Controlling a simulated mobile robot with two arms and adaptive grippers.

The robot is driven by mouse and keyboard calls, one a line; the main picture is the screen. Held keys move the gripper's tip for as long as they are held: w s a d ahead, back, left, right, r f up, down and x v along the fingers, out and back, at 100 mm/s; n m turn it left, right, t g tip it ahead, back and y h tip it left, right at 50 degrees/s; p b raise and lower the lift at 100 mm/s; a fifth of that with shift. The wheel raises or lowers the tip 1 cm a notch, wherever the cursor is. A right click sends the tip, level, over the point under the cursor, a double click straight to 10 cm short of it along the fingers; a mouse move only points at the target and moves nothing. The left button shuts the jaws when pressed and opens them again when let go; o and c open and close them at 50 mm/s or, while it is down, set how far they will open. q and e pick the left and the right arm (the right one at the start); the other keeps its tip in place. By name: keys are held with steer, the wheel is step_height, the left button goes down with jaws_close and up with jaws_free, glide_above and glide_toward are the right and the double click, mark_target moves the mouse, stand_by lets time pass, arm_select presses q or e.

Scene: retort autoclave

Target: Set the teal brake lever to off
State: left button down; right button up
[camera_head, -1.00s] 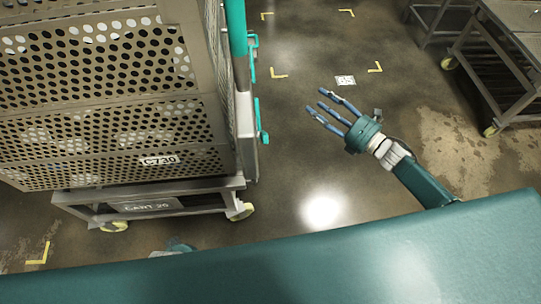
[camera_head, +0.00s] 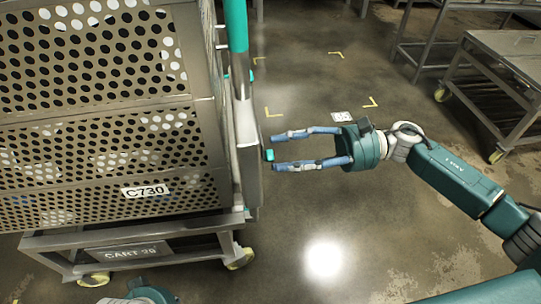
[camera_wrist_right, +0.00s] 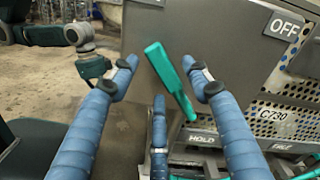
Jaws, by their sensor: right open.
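The teal brake lever (camera_wrist_right: 170,80) stands out from a grey metal housing (camera_wrist_right: 215,40) in the right wrist view. It slants from upper left to lower right, its lower end near a HOLD plate (camera_wrist_right: 203,138). An OFF plate (camera_wrist_right: 284,25) is at upper right, away from the lever. My right gripper (camera_wrist_right: 160,75) is open, its blue fingers around the lever's sides with visible gaps. In the head view my right gripper (camera_head: 274,153) points left at the cart's side; a small teal tip (camera_head: 269,155) shows between its fingertips.
The perforated basket labelled C730 (camera_head: 100,160) sits on a wheeled cart (camera_head: 140,252) at left. A teal upright post (camera_head: 236,25) rises beside it. Metal tables (camera_head: 510,60) stand at upper right. The floor with yellow corner marks (camera_head: 335,54) is clear between.

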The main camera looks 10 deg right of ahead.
mark_target(270, 159)
steer(key=shift+a, duration=1.7)
jaws_close()
